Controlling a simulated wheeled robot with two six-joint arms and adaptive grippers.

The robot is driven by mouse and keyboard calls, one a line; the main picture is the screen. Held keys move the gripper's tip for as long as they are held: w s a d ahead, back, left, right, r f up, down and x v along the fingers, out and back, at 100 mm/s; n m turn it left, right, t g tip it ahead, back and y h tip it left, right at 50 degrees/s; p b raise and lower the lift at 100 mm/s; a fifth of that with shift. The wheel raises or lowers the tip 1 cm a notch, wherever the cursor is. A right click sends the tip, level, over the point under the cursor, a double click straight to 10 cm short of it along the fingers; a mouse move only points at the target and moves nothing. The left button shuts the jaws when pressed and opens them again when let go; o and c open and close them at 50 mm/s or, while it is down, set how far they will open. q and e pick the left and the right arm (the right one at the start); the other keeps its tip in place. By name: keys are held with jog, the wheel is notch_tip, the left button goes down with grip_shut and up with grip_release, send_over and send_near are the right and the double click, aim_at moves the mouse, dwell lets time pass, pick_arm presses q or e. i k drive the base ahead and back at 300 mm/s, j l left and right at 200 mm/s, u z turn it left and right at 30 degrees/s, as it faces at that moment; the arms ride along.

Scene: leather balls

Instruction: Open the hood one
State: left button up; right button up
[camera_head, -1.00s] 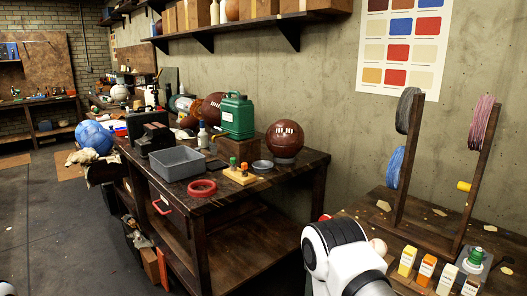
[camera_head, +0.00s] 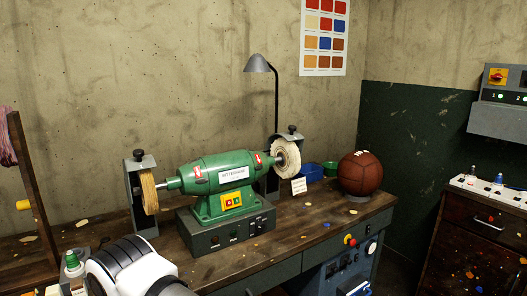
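A green bench polishing machine (camera_head: 225,178) stands on a grey base with switches on the workbench. A yellowish wheel (camera_head: 149,191) is on its left shaft and a white cloth wheel (camera_head: 287,160) on its right. A grey metal housing (camera_head: 134,196) with a dark knob on top stands around the left wheel. A similar grey housing (camera_head: 271,184) stands behind the right wheel. I cannot tell which part is the hood named in the task. A white link of my arm shows at the lower left; neither gripper is in view.
A brown ball (camera_head: 360,173) rests on a ring at the bench's right end, with blue (camera_head: 308,172) and green (camera_head: 330,168) containers nearby. A grey lamp (camera_head: 259,64) stands behind the machine. A wall control box (camera_head: 500,100) hangs above a dark cabinet (camera_head: 475,245) at right.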

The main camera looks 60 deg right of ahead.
aim_at(140, 162)
jog(key=z, duration=1.2)
